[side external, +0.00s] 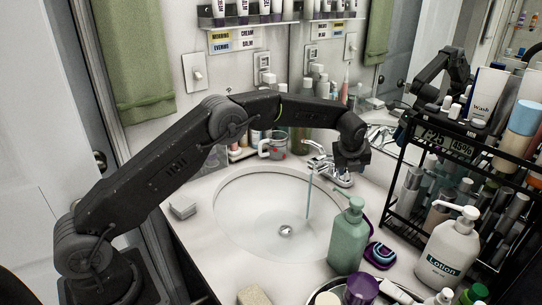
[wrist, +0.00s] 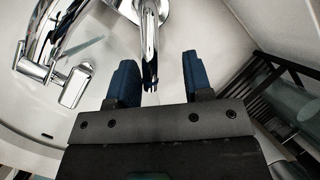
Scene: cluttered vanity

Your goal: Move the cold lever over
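The chrome faucet (side external: 322,165) stands at the back right of the sink, with a thin stream of water (side external: 309,198) falling from its spout. My gripper (side external: 349,172) is low over the faucet's right side and hides the handle there. In the wrist view my gripper (wrist: 160,70) is open, with two blue fingers. A chrome lever (wrist: 149,45), which I take for the cold lever, reaches down between them. It is closer to the left finger; contact cannot be told. The spout (wrist: 38,35) and another chrome lever (wrist: 72,85) show at left.
The white sink basin (side external: 240,215) lies left of the faucet. A black wire rack (side external: 400,165) with bottles stands close on the right. A green pump bottle (side external: 348,237) and a lotion bottle (side external: 447,250) stand in front. A cup (side external: 272,148) and small bottles are behind.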

